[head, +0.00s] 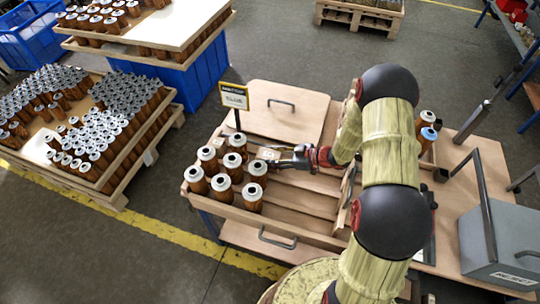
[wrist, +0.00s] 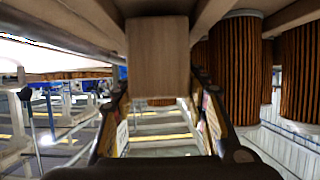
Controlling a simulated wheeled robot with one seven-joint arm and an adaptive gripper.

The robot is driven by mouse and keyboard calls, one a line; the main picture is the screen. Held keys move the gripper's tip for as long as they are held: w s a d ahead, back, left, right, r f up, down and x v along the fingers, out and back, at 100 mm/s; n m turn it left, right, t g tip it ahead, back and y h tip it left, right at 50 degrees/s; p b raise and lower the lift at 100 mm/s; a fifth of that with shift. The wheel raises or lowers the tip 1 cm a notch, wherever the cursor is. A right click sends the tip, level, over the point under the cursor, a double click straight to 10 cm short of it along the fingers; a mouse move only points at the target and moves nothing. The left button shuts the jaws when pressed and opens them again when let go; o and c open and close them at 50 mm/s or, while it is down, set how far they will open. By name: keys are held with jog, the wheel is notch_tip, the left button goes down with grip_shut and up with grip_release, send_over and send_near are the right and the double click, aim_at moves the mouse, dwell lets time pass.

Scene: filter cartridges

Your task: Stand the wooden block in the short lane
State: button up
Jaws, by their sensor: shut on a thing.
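The wooden block (head: 268,153) is a light, squared piece at the tip of my gripper (head: 279,158) in the head view. In the wrist view the block (wrist: 157,55) sits between the two fingers (wrist: 160,98), which are shut on it. The gripper is over the laned wooden tray (head: 315,238), at the right of the cartridges. Several brown pleated cartridges with white caps (head: 221,187) stand in the tray's left part. I cannot tell which lane is the short one, nor whether the block touches the tray floor.
A sign (head: 234,95) stands on a post at the tray's back edge. A wooden panel with a handle (head: 285,112) lies behind. The tray's middle lanes look empty.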

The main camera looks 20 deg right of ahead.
jog(key=shift+f, duration=0.6)
jog(key=o, duration=1.4)
notch_tip(320, 180, up, 10)
jog(key=shift+f, duration=0.1)
